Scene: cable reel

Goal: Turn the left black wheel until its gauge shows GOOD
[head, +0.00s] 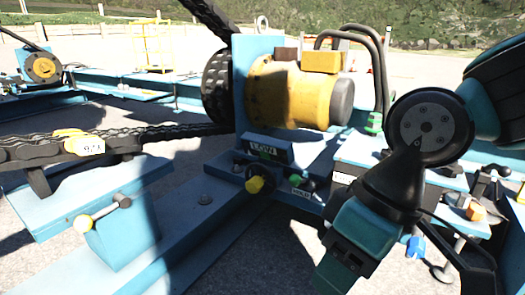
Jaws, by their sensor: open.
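A small black wheel (266,187) with a yellow knob sits on the front of the blue machine, near the middle of the head view. My gripper (338,272) hangs at the lower right, pointing down and to the left. It is open, with nothing seen between its fingers, and apart from the wheel. My gripper's lower end runs close to the bottom of the picture. A second black wheel cannot be clearly made out.
A yellow motor (292,93) stands above the gauge. A black chain (120,140) with a tag runs left. Handles with blue and orange parts (475,211) crowd the right, behind my arm. Blue beams cross the floor.

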